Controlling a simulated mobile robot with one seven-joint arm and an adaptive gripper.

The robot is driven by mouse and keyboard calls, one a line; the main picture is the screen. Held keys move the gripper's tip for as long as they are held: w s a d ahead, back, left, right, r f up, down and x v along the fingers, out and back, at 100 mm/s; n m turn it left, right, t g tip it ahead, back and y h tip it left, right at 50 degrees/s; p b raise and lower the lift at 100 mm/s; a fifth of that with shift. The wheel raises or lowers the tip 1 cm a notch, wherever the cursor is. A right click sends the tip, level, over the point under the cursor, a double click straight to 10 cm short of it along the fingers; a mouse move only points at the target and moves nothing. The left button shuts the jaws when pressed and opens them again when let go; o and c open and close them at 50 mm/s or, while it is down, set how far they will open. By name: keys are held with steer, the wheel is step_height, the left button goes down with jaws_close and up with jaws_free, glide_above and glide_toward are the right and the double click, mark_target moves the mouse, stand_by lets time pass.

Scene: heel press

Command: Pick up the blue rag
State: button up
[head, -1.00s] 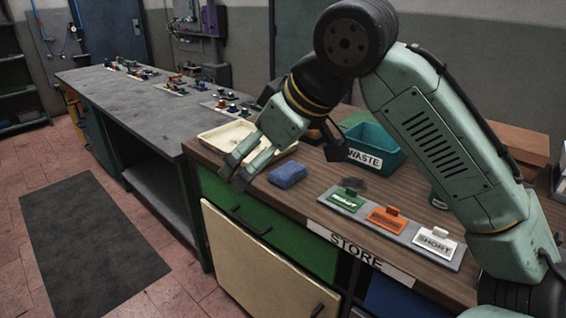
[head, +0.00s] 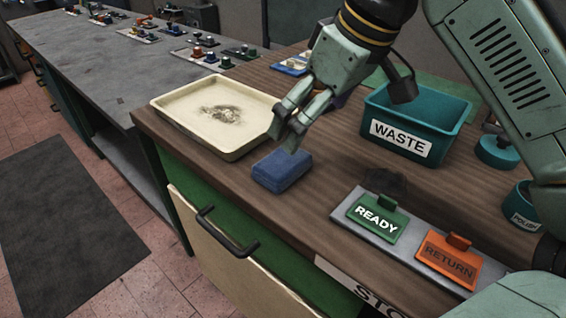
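The blue rag (head: 282,170) is a folded, block-like cloth lying on the brown wooden bench top, near its front edge. My gripper (head: 283,138) is just above and behind the rag in the head view, fingers pointing down. A small gap shows between its two fingers, and nothing is seen between them. The fingertips look close to the rag; I cannot tell whether they touch it.
A cream tray (head: 178,122) with a dark smudge lies left of the rag. A teal WASTE bin (head: 457,128) stands behind right. A strip with a green READY tag (head: 376,219) and orange RETURN tag (head: 447,262) lies right. A grey bench (head: 75,55) adjoins at left.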

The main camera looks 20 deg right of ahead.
glide_above(283, 160)
steer(key=s+d, duration=0.2)
steer(key=s, duration=0.1)
steer(key=f, duration=0.5)
steer(key=shift+w, duration=0.2)
steer(key=x, duration=0.2)
steer(key=p+x, duration=0.1)
steer(key=x, duration=0.1)
steer(key=shift+w+a+r, duration=0.1)
steer(key=shift+w+a, duration=0.15)
steer(key=shift+a, duration=0.1)
steer(key=shift+w+a+f, duration=0.1)
steer(key=shift+w+f, duration=0.15)
steer(key=shift+f, duration=0.3)
steer(key=shift+c, duration=0.4)
steer(key=c, duration=0.9)
steer(key=shift+r, duration=0.1)
